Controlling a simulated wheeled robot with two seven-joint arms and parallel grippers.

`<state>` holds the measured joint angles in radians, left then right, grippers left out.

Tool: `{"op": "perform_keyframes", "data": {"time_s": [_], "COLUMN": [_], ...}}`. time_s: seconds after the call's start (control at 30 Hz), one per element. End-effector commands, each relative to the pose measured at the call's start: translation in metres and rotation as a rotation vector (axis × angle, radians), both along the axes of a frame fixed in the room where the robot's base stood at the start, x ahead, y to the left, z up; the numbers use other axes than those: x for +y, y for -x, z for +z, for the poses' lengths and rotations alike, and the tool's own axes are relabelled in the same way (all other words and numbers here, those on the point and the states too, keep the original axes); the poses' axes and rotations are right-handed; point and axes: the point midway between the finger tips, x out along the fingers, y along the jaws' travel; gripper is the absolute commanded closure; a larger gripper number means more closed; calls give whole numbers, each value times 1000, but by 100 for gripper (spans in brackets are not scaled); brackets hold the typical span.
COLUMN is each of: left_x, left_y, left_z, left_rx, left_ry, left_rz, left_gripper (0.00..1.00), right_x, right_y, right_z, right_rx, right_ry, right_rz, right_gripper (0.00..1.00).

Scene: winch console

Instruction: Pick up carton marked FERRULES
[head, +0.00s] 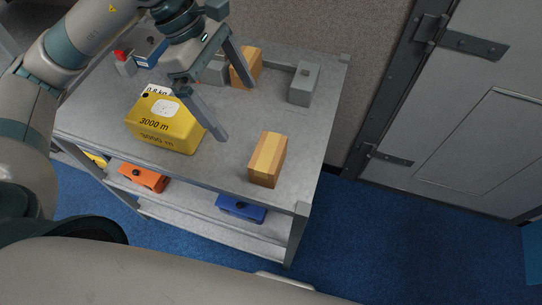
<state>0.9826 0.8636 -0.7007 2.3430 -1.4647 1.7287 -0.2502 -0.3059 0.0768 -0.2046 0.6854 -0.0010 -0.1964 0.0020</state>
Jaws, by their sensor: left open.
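Two brown cartons stand on the grey cart top. One carton (268,160) with a paler tape strip is near the front right edge. The other carton (246,66) is at the back, partly hidden by a finger of my left gripper. I can read no FERRULES marking on either one. My right gripper is not in view.
A yellow block (166,122) marked 3000 m is left of the front carton. Grey blocks (304,84) and a blue box (151,52) stand farther back. Orange (144,177) and blue (241,208) cases lie on the lower shelf. A metal door (462,110) is at right.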

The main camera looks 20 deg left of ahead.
Motion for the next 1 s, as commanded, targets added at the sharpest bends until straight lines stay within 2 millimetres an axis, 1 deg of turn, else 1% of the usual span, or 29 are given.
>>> {"op": "perform_keyframes", "data": {"time_s": [0.03,0.13,0.5,0.63,0.77,0.83,1.0], "left_x": [0,0,0,-1,-4,-7,-18], "left_y": [0,0,0,0,1,1,2], "left_z": [-9,-15,-14,-16,-24,-31,-56], "left_rx": [-1,-1,-1,0,3,4,6], "left_ry": [-1,-1,-1,-1,-2,-2,-1], "left_rz": [0,0,0,0,0,-1,-1], "left_gripper": [0,0,0,0,0,0,0], "right_x": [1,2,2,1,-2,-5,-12], "right_y": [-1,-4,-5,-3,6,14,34], "right_z": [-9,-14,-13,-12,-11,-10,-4], "right_rx": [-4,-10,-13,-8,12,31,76], "right_ry": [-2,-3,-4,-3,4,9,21], "right_rz": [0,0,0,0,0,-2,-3], "right_gripper": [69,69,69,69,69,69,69]}}
